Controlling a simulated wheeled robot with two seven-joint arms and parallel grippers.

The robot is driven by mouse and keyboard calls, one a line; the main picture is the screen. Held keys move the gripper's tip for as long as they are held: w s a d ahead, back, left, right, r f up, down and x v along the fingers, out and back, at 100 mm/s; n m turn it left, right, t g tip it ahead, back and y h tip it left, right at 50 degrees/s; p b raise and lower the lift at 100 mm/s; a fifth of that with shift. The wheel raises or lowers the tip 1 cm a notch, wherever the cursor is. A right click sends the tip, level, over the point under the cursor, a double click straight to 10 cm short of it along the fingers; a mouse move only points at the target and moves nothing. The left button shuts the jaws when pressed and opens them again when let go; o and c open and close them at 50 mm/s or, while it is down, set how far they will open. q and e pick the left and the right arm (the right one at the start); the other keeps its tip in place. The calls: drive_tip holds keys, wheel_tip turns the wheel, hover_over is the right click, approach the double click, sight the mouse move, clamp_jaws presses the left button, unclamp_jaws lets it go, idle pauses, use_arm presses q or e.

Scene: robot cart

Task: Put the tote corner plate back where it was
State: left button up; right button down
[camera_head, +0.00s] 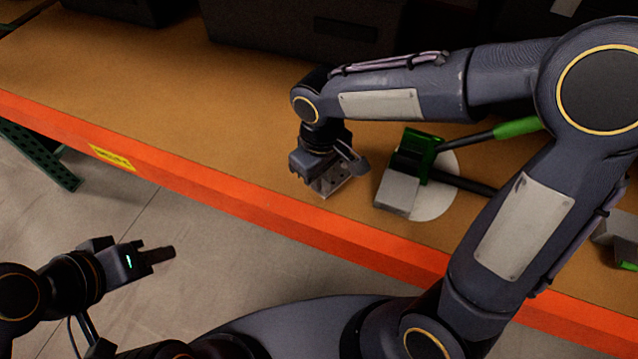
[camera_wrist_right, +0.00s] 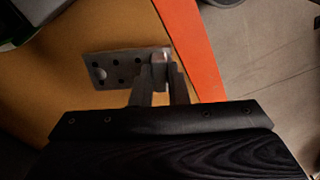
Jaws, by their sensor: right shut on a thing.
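The tote corner plate is a small grey metal piece with several dark holes (camera_wrist_right: 118,70). In the right wrist view it lies across the fingertips of my right gripper (camera_wrist_right: 163,75), which is shut on its right end. In the head view the plate (camera_head: 332,183) shows under my right gripper (camera_head: 325,178), low over the shelf near its orange front edge. I cannot tell whether the plate touches the shelf. My left gripper (camera_head: 160,255) is at the lower left, over the floor and away from the shelf; whether its fingers are apart is unclear.
The tan shelf (camera_head: 140,75) has an orange front beam (camera_head: 210,185). Right of the plate is a green and grey tool (camera_head: 400,188) with a long handle, on a white disc (camera_head: 440,200). Dark totes (camera_head: 300,25) stand at the back. The shelf's left part is clear.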

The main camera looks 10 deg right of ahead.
drive_tip(key=shift+w+a+f, duration=0.15)
drive_tip(key=shift+w+f, duration=0.2)
drive_tip(key=shift+f, duration=0.1)
wheel_tip(320, 180, down, 3)
drive_tip(key=shift+w+f, duration=0.1)
drive_tip(key=shift+f+b, duration=0.2)
drive_tip(key=shift+b, duration=0.2)
drive_tip(key=c, duration=1.4)
unclamp_jaws()
drive_tip(key=shift+r, duration=0.1)
